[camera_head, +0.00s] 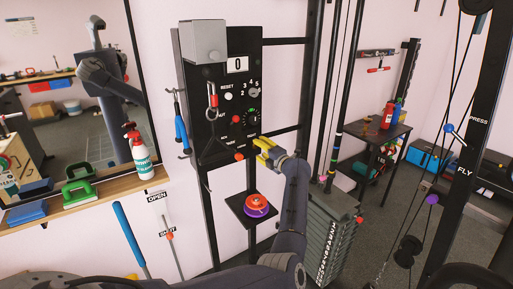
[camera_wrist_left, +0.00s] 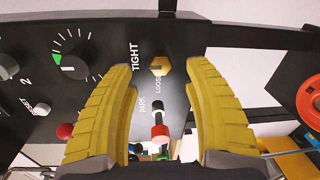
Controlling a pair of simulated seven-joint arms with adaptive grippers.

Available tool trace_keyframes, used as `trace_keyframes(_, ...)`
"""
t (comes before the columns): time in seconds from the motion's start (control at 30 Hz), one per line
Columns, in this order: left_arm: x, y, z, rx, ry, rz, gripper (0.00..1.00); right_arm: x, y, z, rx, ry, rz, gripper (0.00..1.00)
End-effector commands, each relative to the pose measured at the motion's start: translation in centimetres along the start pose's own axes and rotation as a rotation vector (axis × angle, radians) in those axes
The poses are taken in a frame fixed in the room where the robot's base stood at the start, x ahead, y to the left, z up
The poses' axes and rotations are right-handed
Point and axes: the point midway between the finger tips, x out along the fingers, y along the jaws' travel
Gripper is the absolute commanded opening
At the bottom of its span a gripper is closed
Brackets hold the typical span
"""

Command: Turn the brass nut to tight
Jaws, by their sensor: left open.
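The brass nut (camera_wrist_left: 159,65) is a small gold hexagon on the black panel in the left wrist view. The word TIGHT is printed on its left and a word that reads like LOOSE just below it. My left gripper (camera_wrist_left: 159,75) has its two yellow fingers spread, one on each side of the nut in that view, with nothing between them. In the head view my left gripper (camera_head: 260,146) is at the lower right edge of the black panel (camera_head: 190,72), and I cannot make out the nut there. My right gripper is not in view.
A green-marked dial (camera_head: 252,117), a red knob (camera_head: 239,156) and a carabiner (camera_head: 212,98) crowd the panel. A small shelf (camera_head: 239,209) below holds an orange and purple round thing (camera_head: 257,204). A weight stack (camera_head: 332,235) stands at the right.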

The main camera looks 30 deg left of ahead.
Motion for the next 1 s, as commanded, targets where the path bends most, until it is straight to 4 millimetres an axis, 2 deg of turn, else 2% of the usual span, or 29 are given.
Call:
trace_keyframes(0.1, -1.4, -0.1, 0.0, -0.001, 0.0, -0.001, 0.52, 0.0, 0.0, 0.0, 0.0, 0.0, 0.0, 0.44)
trace_keyframes(0.3, -2.7, 0.0, 0.0, 0.0, 0.0, 0.0, 0.52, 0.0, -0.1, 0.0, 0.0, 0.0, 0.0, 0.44)
trace_keyframes(0.87, -2.9, 0.0, 0.1, -0.013, -0.004, 0.002, 0.52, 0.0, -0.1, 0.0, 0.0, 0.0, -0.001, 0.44)
trace_keyframes(1.0, -3.1, 1.4, 1.7, 0.007, -0.072, 0.072, 0.52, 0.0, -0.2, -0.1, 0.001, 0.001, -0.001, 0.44)
